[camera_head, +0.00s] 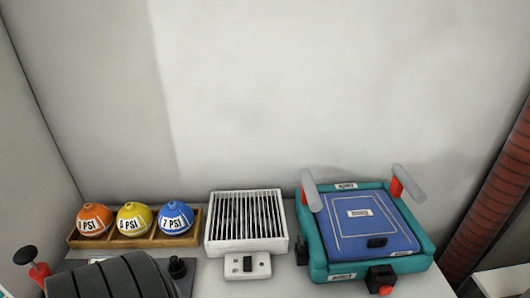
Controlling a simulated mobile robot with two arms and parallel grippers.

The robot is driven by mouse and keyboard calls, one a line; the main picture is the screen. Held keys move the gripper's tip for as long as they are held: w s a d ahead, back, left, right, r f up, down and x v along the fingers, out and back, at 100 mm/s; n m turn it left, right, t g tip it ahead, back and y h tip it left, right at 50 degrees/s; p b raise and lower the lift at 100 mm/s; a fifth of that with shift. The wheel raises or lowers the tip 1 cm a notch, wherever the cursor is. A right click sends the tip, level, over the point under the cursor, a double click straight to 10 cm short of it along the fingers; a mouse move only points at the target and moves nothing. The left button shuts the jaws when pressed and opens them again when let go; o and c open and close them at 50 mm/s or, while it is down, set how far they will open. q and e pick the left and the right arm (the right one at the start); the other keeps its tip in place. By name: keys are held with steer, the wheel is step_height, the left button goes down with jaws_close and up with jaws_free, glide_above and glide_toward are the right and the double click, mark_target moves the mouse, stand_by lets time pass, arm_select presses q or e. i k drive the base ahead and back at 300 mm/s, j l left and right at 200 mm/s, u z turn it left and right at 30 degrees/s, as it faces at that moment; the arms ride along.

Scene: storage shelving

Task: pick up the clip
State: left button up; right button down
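I cannot clearly pick out a clip. A small black piece (376,242) lies on the blue top of a teal device (318,245) at right of centre; it is too small to tell whether it is a clip. Another black block with a red part (382,279) sits at the device's front edge. Neither of my grippers shows in the head view, so I cannot tell their position or opening.
A wooden rack (127,241) holds orange, yellow and blue PSI balls. A white slatted box (246,222) stands beside it. A dark ribbed object (112,279) fills the lower left. A pale wall (300,90) rises behind; a reddish-brown ribbed column (495,195) stands right.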

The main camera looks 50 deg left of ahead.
mark_target(300, 244)
steer(key=u, duration=1.2)
